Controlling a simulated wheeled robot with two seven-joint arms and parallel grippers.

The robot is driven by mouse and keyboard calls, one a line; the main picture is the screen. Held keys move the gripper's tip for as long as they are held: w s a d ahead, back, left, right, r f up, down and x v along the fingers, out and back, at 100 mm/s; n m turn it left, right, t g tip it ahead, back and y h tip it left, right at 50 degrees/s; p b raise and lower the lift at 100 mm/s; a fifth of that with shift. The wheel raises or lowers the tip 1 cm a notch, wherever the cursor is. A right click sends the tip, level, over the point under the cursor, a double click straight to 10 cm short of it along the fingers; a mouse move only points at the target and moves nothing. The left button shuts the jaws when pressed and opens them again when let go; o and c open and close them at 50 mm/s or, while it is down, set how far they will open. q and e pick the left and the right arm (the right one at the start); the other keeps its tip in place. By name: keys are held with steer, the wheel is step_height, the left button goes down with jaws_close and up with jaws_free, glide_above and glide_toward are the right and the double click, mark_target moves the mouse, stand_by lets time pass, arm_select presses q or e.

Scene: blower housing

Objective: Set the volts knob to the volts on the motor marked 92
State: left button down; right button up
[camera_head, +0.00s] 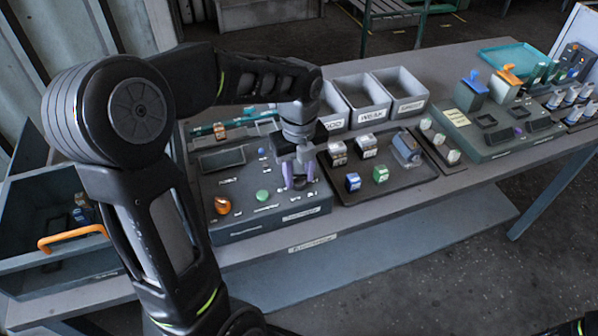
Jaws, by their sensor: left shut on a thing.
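My left gripper (299,178) reaches down over the front right part of the grey test panel (257,225). Its purple fingers are shut on a small dark knob on the panel, taken to be the volts knob; the fingers mostly hide it, and its setting cannot be read. Several small motors stand on the dark tray (400,184) to the right: a brown-grey one (338,152), a white-labelled one (366,146), a blue one (352,182), a green-topped one (380,174) and a larger blue-grey one (407,148). Their markings are too small to read, so I cannot pick out 92. My right gripper is not in view.
The panel also has an orange knob (222,205), a green button (263,195) and a dark recess (222,159). Labelled grey bins (362,98) stand behind the tray. Another grey fixture (490,150) stands at right.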

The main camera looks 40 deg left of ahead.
mark_target(299, 177)
arm_select(q)
steer(key=shift+m, duration=0.5)
steer(key=c, duration=1)
jaws_free()
steer(key=shift+r, duration=0.1)
step_height(299, 177, up, 8)
steer(key=shift+f+b, duration=0.15)
steer(key=shift+b, duration=0.3)
